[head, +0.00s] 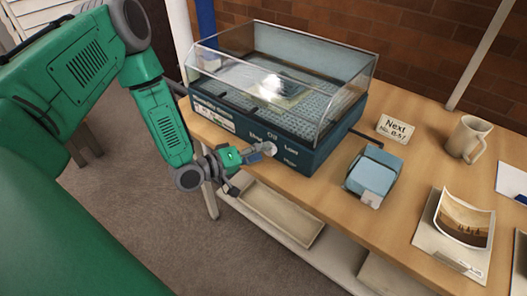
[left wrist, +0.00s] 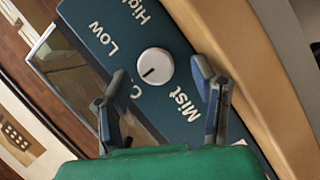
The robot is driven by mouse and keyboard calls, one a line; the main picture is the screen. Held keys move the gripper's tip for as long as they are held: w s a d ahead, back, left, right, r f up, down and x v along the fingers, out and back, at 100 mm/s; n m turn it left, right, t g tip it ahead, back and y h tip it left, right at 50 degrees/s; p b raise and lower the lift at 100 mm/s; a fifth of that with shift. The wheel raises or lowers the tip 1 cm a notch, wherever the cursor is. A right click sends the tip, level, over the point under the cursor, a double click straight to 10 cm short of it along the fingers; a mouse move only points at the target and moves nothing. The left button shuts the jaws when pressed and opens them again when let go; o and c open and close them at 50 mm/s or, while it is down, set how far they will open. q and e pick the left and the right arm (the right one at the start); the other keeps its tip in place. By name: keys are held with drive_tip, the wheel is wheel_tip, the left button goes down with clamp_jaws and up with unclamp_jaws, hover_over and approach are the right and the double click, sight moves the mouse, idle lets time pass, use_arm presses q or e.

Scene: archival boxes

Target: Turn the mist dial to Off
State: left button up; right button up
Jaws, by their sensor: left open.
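The mist dial (left wrist: 154,66) is a round white knob on the dark teal front panel (left wrist: 195,120) of the clear-lidded box (head: 235,110). In the left wrist view its short dark mark points down-left, roughly toward a label partly hidden behind a finger. "Low", "High" and "Mist" are readable around it. My left gripper (left wrist: 160,72) is open, with one finger on each side of the dial; I cannot tell whether they touch it. In the head view the left gripper (head: 258,152) is at the panel, beside the dial (head: 269,148). My right gripper is out of view.
The box stands at the left end of the wooden table (head: 400,160). To its right are a blue-grey box (head: 373,177), a "Next" card (head: 396,128), a mug (head: 469,138) and a photo (head: 463,220). A shelf with a tray (head: 268,215) lies below.

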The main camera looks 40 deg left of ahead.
use_arm(q)
drive_tip(key=v, duration=1)
drive_tip(key=shift+s+a, duration=0.15)
drive_tip(key=shift+s, duration=0.25)
drive_tip(key=shift+r, duration=0.1)
drive_tip(key=s+d+f+m+g+y+b, duration=0.25)
drive_tip(key=s+d+f+m+g, duration=0.25)
drive_tip(key=d+f+g, duration=0.45)
drive_tip(key=s+f+m+g+y+b, duration=0.1)
drive_tip(key=s+f+m+g+y, duration=0.2)
drive_tip(key=s, duration=1.1)
wheel_tip(320, 180, down, 3)
drive_tip(key=shift+a+r+m+g+y, duration=0.15)
drive_tip(key=shift+m+g+y, duration=0.15)
drive_tip(key=shift+g+y, duration=0.4)
